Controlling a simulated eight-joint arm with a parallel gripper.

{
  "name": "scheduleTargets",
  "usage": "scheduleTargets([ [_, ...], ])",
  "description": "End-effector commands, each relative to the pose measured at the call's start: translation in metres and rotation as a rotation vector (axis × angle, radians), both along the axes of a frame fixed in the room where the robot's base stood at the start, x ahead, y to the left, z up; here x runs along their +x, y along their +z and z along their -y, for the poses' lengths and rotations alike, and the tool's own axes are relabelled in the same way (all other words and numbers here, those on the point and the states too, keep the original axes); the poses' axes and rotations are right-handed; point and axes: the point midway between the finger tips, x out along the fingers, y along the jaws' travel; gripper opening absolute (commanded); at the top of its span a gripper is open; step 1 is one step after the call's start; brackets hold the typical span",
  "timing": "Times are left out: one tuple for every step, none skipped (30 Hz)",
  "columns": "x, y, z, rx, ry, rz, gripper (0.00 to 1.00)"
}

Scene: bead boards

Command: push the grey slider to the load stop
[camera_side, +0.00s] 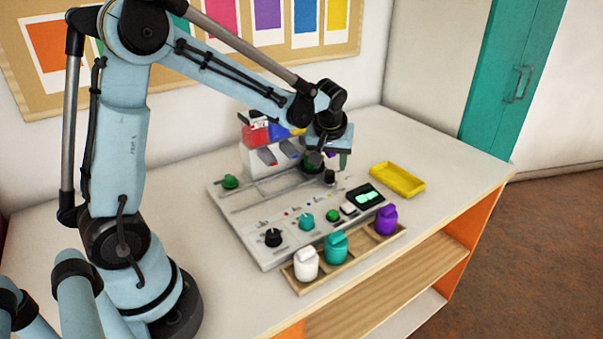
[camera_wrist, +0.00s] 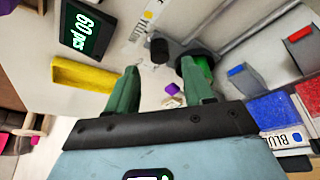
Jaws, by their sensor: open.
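A dark grey knob, which looks like the slider's handle (camera_wrist: 158,50), stands on the bead board just beyond my fingertips in the wrist view. In the side view the dark knob (camera_side: 329,178) is at the board's right part, close beside my gripper. My gripper (camera_wrist: 160,72) is open with nothing held between its two green fingers; in the side view my gripper (camera_side: 322,170) hangs low over the board's back right. A green part (camera_wrist: 204,66) is partly hidden behind the right finger. I cannot make out which mark is the load stop.
The board (camera_side: 262,252) carries knobs, a green button and a display (camera_wrist: 82,28) reading "60 pcs". A hopper box (camera_side: 258,160) stands behind it. A yellow tray (camera_side: 398,179) is at right. White, teal and purple jars (camera_side: 336,247) stand in a wooden rack in front.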

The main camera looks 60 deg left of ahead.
Motion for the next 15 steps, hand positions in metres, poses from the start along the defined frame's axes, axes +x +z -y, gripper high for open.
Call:
scheduleTargets([
  [0.003,-0.008,-0.003,0.0,0.001,0.0,0.52],
  [0.004,-0.011,-0.004,0.0,0.001,0.0,0.52],
  [0.005,-0.016,-0.005,0.0,0.0,0.0,0.52],
  [0.006,-0.019,-0.006,0.001,0.0,0.001,0.52],
  [0.007,-0.022,-0.007,0.001,0.0,0.001,0.52],
  [0.008,-0.026,-0.008,0.001,0.0,0.001,0.52],
  [0.008,-0.028,-0.009,0.001,0.0,0.001,0.52],
  [0.009,-0.03,-0.009,0.001,0.0,0.001,0.52],
  [0.01,-0.032,-0.01,0.001,0.0,0.001,0.52],
  [0.01,-0.034,-0.01,0.001,-0.001,0.0,0.52],
  [0.01,-0.035,-0.01,0.001,-0.001,0.0,0.52],
  [0.011,-0.036,-0.011,0.001,-0.001,0.0,0.52],
  [0.011,-0.036,-0.011,0.001,-0.001,0.0,0.52],
  [0.011,-0.037,-0.011,0.001,-0.001,0.0,0.52],
  [0.011,-0.037,-0.011,0.001,-0.001,0.0,0.52],
])
